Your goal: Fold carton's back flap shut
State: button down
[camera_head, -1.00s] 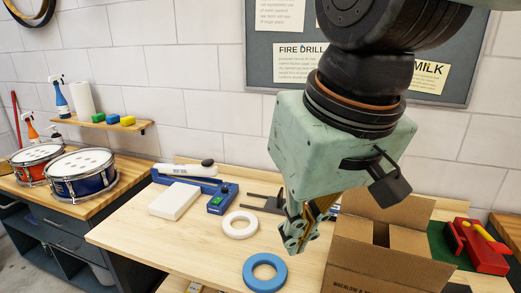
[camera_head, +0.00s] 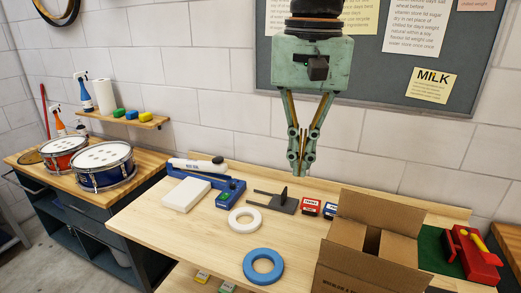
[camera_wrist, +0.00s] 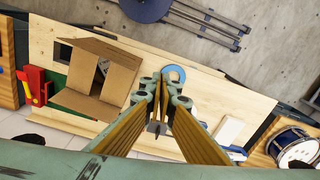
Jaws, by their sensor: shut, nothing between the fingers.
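The brown cardboard carton (camera_head: 345,275) stands at the right front of the bench. Its back flap (camera_head: 382,213) stands up, tilted, along the far edge. Two inner panels (camera_head: 397,247) lie across the top with a dark gap between them. The carton also shows at the left of the wrist view (camera_wrist: 112,66). My gripper (camera_head: 301,168) is shut and empty, pointing down, in the air left of and behind the carton, apart from it. Its closed fingers also show at the middle of the wrist view (camera_wrist: 160,105).
A blue ring (camera_head: 264,266) and a white ring (camera_head: 245,219) lie left of the carton. A dark grey fixture (camera_head: 282,203) and small red and blue boxes (camera_head: 311,207) sit behind. A red device (camera_head: 470,255) stands right of the carton. The wall is close behind.

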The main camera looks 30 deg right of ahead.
jog(key=w+d+f+m+g+y+p, duration=0.15)
jog(key=w+d+m, duration=0.4)
jog(key=d, duration=0.55)
jog(key=w+d+f+m+g+p, duration=0.15)
jog(key=w+d+m, duration=0.4)
jog(key=d, duration=0.55)
jog(key=d+f+m+y+p, duration=0.1)
jog(key=d+f+m, duration=0.2)
jog(key=d, duration=0.5)
jog(key=s+d+f+m+p, duration=0.1)
jog(key=d+f+m, duration=0.3)
jog(key=d, duration=0.4)
jog(key=d+f+m+y, duration=0.1)
jog(key=d+f+m, duration=0.2)
jog(key=d+f, duration=0.3)
jog(key=d, duration=0.3)
jog(key=shift+s+y+p, duration=0.2)
jog(key=shift+y+p, duration=0.15)
jog(key=shift+p, duration=0.05)
jog(key=shift+f, duration=0.2)
jog(key=s+a+f+p, duration=0.1)
jog(key=s+a+f, duration=0.3)
jog(key=a+f, duration=0.2)
jog(key=x, duration=0.2)
jog(key=shift+f, duration=0.4)
